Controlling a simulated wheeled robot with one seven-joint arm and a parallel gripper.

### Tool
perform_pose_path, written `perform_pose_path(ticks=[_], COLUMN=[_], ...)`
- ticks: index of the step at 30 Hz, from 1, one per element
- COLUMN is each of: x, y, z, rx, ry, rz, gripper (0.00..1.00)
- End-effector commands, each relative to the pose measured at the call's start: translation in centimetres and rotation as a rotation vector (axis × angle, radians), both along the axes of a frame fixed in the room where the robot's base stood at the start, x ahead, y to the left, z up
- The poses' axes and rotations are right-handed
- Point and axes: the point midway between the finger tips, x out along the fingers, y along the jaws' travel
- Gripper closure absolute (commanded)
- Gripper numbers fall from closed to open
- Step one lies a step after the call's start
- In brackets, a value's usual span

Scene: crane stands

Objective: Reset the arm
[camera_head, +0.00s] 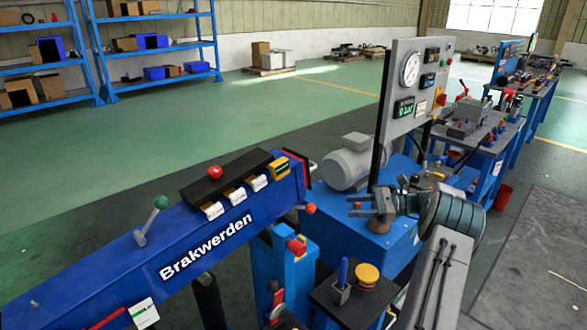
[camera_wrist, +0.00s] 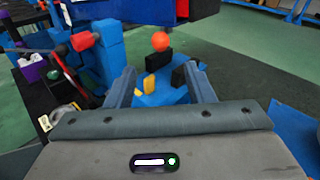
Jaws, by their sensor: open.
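My gripper (camera_head: 366,206) is in the right half of the head view, pointing left. My dark ribbed wrist and grey arm link reach up from the lower right of the head view.
A blue beam marked "Brakwerden" (camera_head: 210,240) with a red button (camera_head: 215,172) fills the lower left. A grey motor (camera_head: 348,163) stands behind my gripper. A small black stand (camera_head: 345,295) carries a yellow-topped knob (camera_head: 367,275). Green floor (camera_head: 260,115) is clear behind.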

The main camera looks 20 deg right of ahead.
Motion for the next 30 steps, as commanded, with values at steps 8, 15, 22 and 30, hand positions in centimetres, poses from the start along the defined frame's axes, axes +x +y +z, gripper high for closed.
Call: perform_pose_path(ticks=[8, 15, 22, 30], x=[0.1, -1.8, -6.1, -13.0], y=[3.5, 12.1, 18.8, 24.1], z=[1.8, 5.4, 8.1, 10.6], rx=[-0.099, -0.391, -0.677, -0.993], ry=[-0.001, -0.034, -0.117, -0.276], rz=[0.061, 0.239, 0.429, 0.665], gripper=[0.52, 0.52, 0.52, 0.52])
